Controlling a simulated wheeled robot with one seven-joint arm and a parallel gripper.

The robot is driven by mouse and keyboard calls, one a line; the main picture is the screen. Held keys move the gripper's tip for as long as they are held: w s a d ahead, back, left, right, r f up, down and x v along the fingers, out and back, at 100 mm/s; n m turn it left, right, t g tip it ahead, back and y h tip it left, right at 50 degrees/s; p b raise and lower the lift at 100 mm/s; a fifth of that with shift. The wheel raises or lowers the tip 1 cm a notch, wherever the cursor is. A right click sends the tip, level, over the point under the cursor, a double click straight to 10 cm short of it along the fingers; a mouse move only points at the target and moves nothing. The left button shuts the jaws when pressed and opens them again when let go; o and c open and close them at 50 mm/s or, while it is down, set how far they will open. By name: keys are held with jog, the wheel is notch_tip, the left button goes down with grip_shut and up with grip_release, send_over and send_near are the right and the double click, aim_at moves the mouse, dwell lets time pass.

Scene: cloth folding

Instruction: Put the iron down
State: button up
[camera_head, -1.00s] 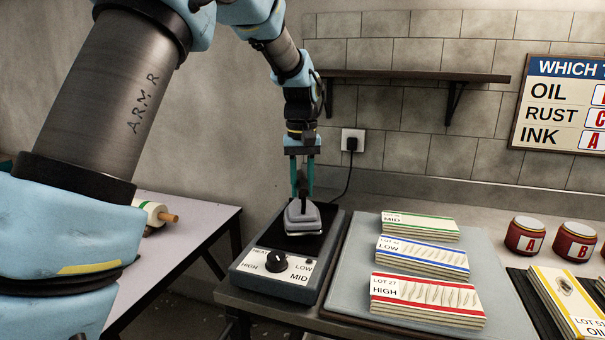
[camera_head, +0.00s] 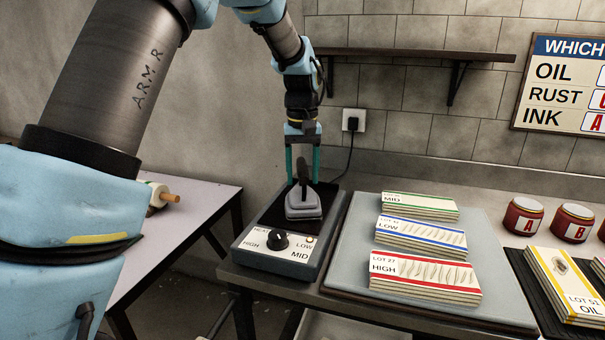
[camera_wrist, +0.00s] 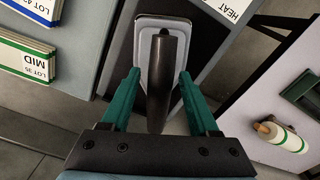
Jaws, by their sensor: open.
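The iron (camera_head: 303,204) has a grey body and a dark upright handle. It rests on the dark plate of the heater base (camera_head: 276,257), which has a knob and HEAT, HIGH, LOW and MID labels. My gripper (camera_head: 303,178) is directly above the iron, with its green fingers apart on either side of the handle. In the wrist view the iron's handle (camera_wrist: 160,80) lies between the open fingers of my gripper (camera_wrist: 158,82), with a gap on each side. The underside of the iron is hidden.
Stacks of cloths marked MID (camera_head: 420,206), LOW (camera_head: 420,236) and HIGH (camera_head: 425,276) lie on a grey board (camera_head: 350,270) right of the base. Red jars (camera_head: 522,216) stand further right. A side table (camera_head: 190,220) is at left. A shelf (camera_head: 410,55) hangs on the wall behind.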

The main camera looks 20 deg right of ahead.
notch_tip(320, 180, up, 12)
jog(key=b, duration=0.1)
jog(key=w+a+f+n, duration=0.1)
jog(key=a+f, duration=0.4)
jog(key=a, duration=0.6)
jog(key=a+f+n, duration=0.1)
jog(key=a+f, duration=0.4)
jog(key=a, duration=0.6)
jog(key=s+a+f, duration=0.3)
jog(key=s+a, duration=0.2)
jog(key=a, duration=0.2)
jog(key=s+a+f+t, duration=0.1)
jog(key=s+a+f, duration=0.3)
jog(key=a, duration=0.3)
jog(key=shift+s+f+n+t, duration=0.3)
jog(key=shift+s+n, duration=0.1)
jog(key=shift+s, duration=0.25)
jog(key=shift+o, duration=0.4)
